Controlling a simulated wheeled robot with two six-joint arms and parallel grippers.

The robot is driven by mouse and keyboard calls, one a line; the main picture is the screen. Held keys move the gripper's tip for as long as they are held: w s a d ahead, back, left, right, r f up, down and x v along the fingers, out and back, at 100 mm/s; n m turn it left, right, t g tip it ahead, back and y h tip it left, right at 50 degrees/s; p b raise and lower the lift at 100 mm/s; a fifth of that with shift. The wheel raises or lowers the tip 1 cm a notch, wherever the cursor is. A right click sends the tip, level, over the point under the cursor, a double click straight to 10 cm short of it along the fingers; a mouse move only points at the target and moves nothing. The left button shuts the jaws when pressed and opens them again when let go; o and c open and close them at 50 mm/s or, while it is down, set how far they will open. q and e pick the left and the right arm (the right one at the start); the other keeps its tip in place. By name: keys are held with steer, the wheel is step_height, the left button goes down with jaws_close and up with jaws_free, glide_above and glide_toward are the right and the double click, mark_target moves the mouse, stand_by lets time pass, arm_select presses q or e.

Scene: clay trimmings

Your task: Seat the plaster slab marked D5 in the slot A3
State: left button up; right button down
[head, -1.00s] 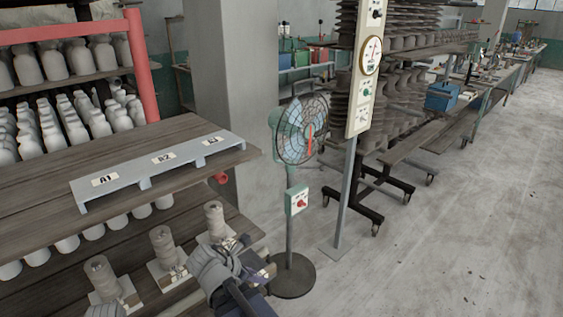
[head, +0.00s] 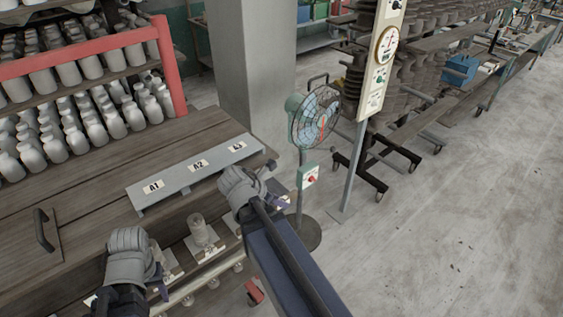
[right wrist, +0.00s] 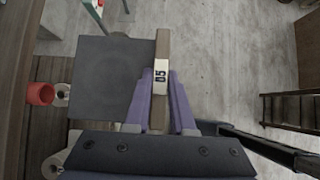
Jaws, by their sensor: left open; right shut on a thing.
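The plaster slab (right wrist: 110,75) is a dark grey square plate with a brown edge strip and a white tag reading D5. My right gripper (right wrist: 161,95) is shut on this strip. In the head view my right gripper (head: 262,190) is just in front of the right end of the grey slotted rack (head: 178,181), near the A3 label (head: 237,146); the slab is mostly hidden there. The rack also carries labels A1 and A2. The slot A3 opening is hidden from view. My left gripper (head: 160,283) is open, low in front of the shelf, left of the right one.
The rack lies on a wooden shelf top (head: 100,170). Below it, a lower shelf holds clay pieces (head: 202,232) on pale bases. A green fan (head: 314,120) and a gauge post (head: 378,60) stand to the right. Open floor (head: 460,230) lies on the right.

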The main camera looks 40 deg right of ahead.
steer(key=r+p, duration=0.1)
steer(key=r, duration=0.1)
steer(key=r+p, duration=0.2)
steer(key=d+r+p, duration=0.1)
steer(key=r, duration=0.1)
steer(key=shift+w+r, duration=0.1)
steer(key=shift+r, duration=0.05)
arm_select(q)
step_height(320, 180, up, 6)
arm_select(e)
steer(key=shift+w, duration=0.1)
steer(key=shift+w+a, duration=0.2)
steer(key=shift+w, duration=2.6)
arm_select(q)
steer(key=shift+r, duration=0.1)
arm_select(e)
steer(key=shift+w+a, duration=0.15)
steer(key=shift+w, duration=1.7)
steer(key=shift+w+a, duration=0.15)
steer(key=shift+w, duration=1.65)
steer(key=shift+w+a, duration=0.15)
steer(key=shift+w, duration=1.7)
